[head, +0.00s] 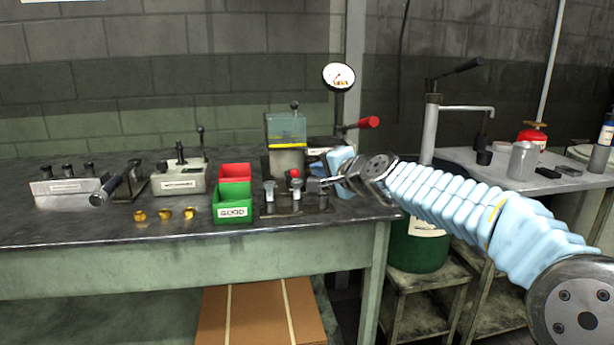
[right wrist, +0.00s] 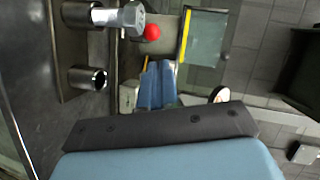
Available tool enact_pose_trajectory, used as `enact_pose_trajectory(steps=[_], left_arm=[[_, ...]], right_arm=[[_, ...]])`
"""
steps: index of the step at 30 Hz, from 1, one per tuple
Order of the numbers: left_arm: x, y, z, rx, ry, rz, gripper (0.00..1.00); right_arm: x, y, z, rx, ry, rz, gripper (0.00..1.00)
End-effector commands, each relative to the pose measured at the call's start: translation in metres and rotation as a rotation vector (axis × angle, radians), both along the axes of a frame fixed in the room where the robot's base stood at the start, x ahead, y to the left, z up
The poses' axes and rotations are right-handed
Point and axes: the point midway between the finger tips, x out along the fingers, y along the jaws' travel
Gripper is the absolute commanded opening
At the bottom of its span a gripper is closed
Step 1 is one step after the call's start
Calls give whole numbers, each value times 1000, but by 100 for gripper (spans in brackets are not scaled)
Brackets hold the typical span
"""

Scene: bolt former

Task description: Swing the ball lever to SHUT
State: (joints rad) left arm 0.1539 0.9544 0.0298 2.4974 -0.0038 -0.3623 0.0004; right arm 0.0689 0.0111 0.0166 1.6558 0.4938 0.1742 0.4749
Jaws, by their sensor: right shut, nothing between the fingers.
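A red ball (head: 295,173) stands at the front of the bolt former (head: 287,163), between two upright metal posts; it also shows near the top of the right wrist view (right wrist: 152,32). A black-knobbed lever (head: 295,106) stands upright behind the former's clear guard. I cannot tell for sure which is the ball lever, and no SHUT marking is readable. My right gripper (head: 314,186) is shut and empty, just right of the red ball; whether it touches the ball is unclear. Its arm comes in from the right and hides part of the machine. My left gripper is not in view.
Red (head: 235,171) and green (head: 233,207) bins stand left of the former, with several brass pieces (head: 165,214) farther left. A gauge (head: 339,77) and a red-handled lever (head: 368,122) rise behind my right gripper. The bench's front left is clear.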

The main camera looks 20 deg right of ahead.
Motion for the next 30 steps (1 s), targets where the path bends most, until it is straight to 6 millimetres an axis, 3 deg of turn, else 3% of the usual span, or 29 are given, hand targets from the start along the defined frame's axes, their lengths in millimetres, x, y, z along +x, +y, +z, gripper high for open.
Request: enact_pose_trajectory(steps=[3, 9, 21, 30], left_arm=[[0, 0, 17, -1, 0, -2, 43], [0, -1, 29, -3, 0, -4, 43], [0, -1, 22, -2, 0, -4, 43], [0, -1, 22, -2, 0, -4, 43]], right_arm=[[-13, 14, 11, -1, 2, 3, 0], [-34, 35, 15, -4, 1, -2, 0], [-61, 66, 22, -1, -1, -2, 0], [-65, 72, 22, 0, 0, 0, 0]])
